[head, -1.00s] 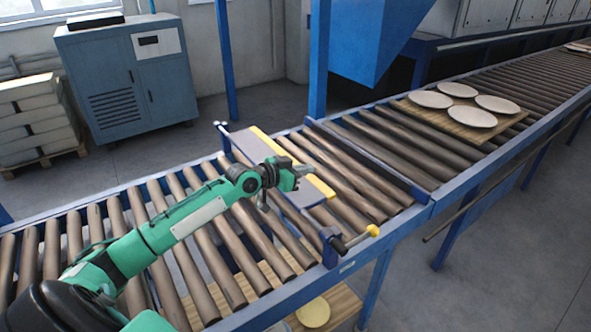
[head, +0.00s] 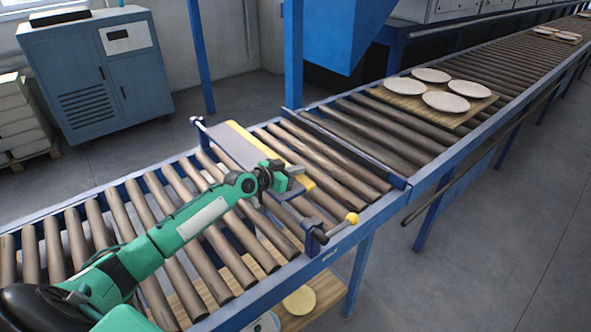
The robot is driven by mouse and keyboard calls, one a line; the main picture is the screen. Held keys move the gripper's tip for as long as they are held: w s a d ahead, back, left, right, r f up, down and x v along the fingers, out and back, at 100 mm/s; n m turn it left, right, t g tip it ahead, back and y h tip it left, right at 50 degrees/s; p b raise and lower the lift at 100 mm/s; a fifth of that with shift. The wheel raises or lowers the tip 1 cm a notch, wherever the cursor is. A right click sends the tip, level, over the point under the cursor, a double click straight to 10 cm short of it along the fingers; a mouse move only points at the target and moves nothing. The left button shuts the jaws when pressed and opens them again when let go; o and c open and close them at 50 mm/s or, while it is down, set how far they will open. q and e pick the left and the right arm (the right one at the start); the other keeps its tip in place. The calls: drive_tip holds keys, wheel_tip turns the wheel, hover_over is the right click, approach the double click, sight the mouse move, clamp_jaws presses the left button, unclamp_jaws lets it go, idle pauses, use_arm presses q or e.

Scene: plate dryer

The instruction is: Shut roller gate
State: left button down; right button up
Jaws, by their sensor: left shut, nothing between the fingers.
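The roller gate is a grey panel (head: 232,146) with a yellow edge strip (head: 250,142). It lies nearly flat across the roller conveyor, between blue end brackets. A lever with a yellow knob (head: 351,218) sticks out at its near end, over the side rail. My left gripper (head: 298,171) is shut and empty. It hangs over the near part of the panel, close to the yellow strip, and hides some of it. I cannot tell whether it touches the panel. My right gripper is not in view.
A board (head: 455,116) with several plates rests on the rollers beyond a blue crossbar (head: 345,148). Another loaded board (head: 556,35) stands farther along. A blue post (head: 293,55) rises behind the conveyor. A lower wooden shelf (head: 325,292) holds plates. Rollers between gate and crossbar are clear.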

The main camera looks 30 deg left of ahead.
use_arm(q)
drive_tip(key=shift+p, duration=0.3)
drive_tip(key=shift+f+g+p, duration=0.25)
drive_tip(key=shift+g+p, duration=0.1)
drive_tip(key=shift+g, duration=0.05)
